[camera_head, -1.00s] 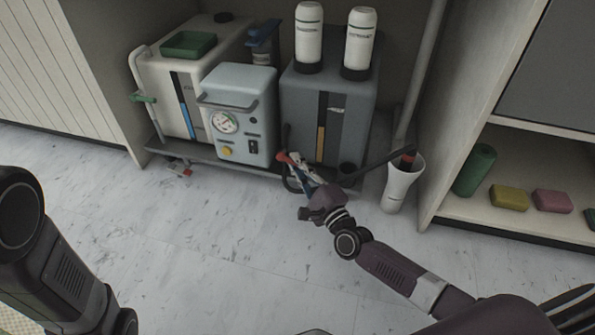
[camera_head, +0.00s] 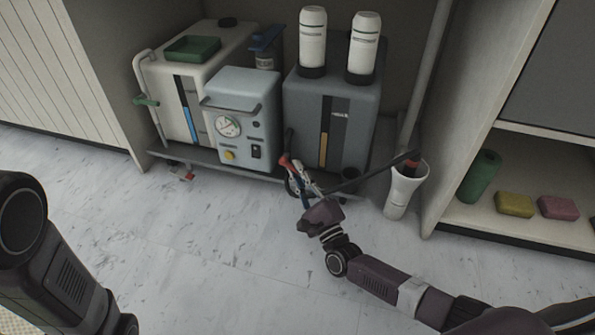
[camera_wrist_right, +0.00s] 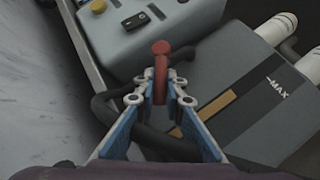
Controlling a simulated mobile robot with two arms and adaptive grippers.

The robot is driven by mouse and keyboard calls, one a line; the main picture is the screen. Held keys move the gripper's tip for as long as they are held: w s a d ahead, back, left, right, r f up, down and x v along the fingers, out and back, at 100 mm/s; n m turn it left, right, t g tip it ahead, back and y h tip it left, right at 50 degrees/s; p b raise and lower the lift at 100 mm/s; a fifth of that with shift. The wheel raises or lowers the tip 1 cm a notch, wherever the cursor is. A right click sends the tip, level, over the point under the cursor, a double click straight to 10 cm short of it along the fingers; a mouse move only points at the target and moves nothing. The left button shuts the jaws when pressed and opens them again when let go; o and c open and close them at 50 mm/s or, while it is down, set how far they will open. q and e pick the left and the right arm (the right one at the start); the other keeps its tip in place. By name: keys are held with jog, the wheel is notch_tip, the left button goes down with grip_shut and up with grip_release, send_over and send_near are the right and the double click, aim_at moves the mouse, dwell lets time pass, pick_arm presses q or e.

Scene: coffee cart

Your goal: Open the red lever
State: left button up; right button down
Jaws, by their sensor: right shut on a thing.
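The red lever (camera_wrist_right: 161,68) stands between the fingers of my right gripper (camera_wrist_right: 161,92) in the right wrist view, with its rounded red end rising above the fingertips. In the head view the red lever (camera_head: 286,161) shows as a small red end at the lower left front of the dark grey tank. My right gripper (camera_head: 297,172) is shut on it, with blue and metal fingers reaching up from below. The lever's lower part is hidden by the fingers and black hoses. My left arm is at the left edge; its gripper is out of view.
The dark grey tank (camera_head: 357,125), pale blue gauge box (camera_head: 240,88) and cream tank (camera_head: 167,68) stand on a low cart. Black hoses pass close to the right gripper. A white holder (camera_head: 397,196) stands on the right. The floor in front is clear.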

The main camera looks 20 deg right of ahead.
jog(key=c, duration=2)
grip_release()
jog(key=v, duration=1.2)
